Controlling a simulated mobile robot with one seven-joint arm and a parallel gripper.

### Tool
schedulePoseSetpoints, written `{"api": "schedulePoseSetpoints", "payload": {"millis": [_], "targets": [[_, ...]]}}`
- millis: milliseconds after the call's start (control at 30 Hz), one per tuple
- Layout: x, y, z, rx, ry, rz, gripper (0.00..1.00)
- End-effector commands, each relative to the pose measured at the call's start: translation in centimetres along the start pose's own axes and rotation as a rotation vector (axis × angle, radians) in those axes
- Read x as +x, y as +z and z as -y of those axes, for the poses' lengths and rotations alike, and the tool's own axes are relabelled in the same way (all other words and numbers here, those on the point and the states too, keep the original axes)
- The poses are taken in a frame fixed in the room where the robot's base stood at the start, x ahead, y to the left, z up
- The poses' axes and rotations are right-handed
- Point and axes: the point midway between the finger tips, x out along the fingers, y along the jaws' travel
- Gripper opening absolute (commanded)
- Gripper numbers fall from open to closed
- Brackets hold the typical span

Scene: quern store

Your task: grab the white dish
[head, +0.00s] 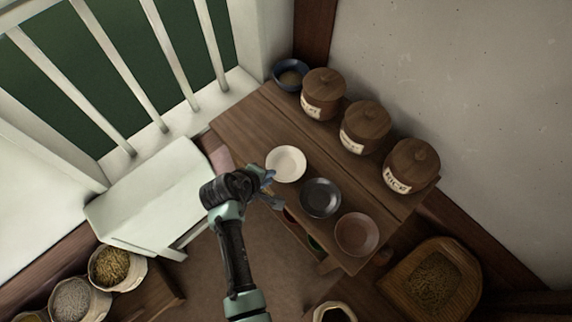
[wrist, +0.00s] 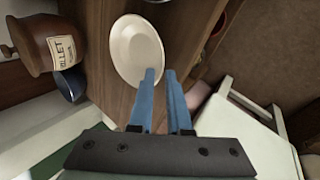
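The white dish (head: 286,163) is a shallow round dish sitting upright on the wooden table, at the left of a row of dishes. In the wrist view the white dish (wrist: 134,48) lies just beyond my fingertips. My gripper (head: 272,190) is at the table's front edge, close to the near side of the dish. Its blue fingers (wrist: 160,74) are apart with nothing between them. The left fingertip overlaps the dish's rim in the wrist view; I cannot tell whether it touches.
A dark dish (head: 320,197) and a reddish-brown dish (head: 356,234) sit to the right on the table (head: 245,122). Several lidded jars (head: 366,128) and a blue bowl (head: 290,76) stand behind. A white stool (head: 160,195) is at left.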

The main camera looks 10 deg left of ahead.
Motion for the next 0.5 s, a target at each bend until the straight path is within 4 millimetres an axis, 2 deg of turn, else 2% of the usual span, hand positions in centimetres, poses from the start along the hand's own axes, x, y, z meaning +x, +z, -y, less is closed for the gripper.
{"api": "schedulePoseSetpoints", "payload": {"millis": [33, 133, 433, 500], "targets": [[0.9, 0.0, 0.0, -0.001, 0.002, 0.0, 0.16], [1.8, 0.0, 0.0, -0.002, 0.001, 0.0, 0.16], [2.1, -0.1, 0.0, -0.001, 0.001, -0.002, 0.16], [2.0, -0.1, 0.0, -0.001, 0.001, -0.002, 0.03]]}}
